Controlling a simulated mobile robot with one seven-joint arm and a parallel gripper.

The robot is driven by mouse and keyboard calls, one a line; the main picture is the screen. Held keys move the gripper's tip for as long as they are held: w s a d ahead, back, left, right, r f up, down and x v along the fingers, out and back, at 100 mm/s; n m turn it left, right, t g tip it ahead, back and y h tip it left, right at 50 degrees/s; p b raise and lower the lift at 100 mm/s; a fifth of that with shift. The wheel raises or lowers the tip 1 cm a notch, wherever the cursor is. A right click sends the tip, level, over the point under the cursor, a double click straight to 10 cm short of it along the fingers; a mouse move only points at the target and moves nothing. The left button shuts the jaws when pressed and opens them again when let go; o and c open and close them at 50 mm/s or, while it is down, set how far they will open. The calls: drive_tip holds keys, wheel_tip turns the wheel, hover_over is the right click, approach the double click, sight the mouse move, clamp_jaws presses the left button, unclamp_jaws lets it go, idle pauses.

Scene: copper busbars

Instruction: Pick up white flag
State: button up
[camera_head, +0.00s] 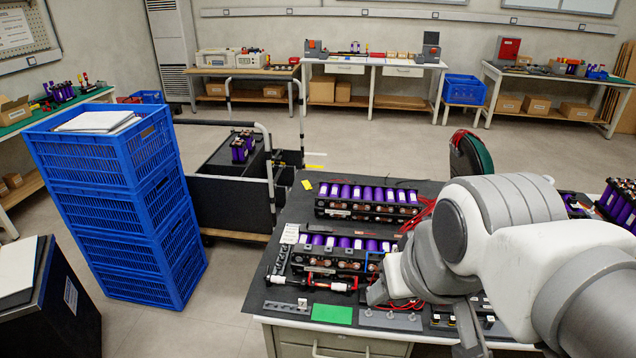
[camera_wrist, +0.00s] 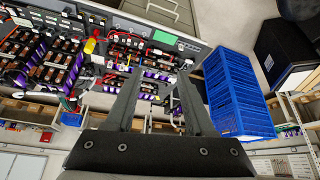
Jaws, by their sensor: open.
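I cannot make out a clear white flag in either view. A small white printed piece (camera_head: 290,233) lies at the left edge of the workbench (camera_head: 262,290), but I cannot tell whether it is the flag. My gripper (camera_head: 420,316) is over the bench's front right part, to the right of this piece and apart from it. In the wrist view my gripper (camera_wrist: 160,74) has its two fingers spread, with nothing held between them. The arm hides part of the bench's right side.
Rows of purple cells (camera_head: 367,193) with copper bars and red wires crowd the bench. A green card (camera_head: 332,314) lies at the front edge. Stacked blue crates (camera_head: 130,215) and a black cart (camera_head: 228,205) stand to the left. The floor behind is mostly clear.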

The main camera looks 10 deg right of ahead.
drive_tip(key=w, duration=0.1)
drive_tip(key=m+g+b, duration=0.3)
drive_tip(key=m+g, duration=0.3)
drive_tip(key=m, duration=1.5)
hover_over(302, 301)
wheel_tip(302, 301, down, 32)
drive_tip(key=shift+s+f, duration=0.1)
drive_tip(key=shift+f, duration=0.05)
drive_tip(key=shift+w+f, duration=0.15)
drive_tip(key=shift+f, duration=1.35)
drive_tip(key=shift+w+f, duration=0.15)
drive_tip(key=shift+f, duration=1.3)
drive_tip(key=shift+c, duration=0.2)
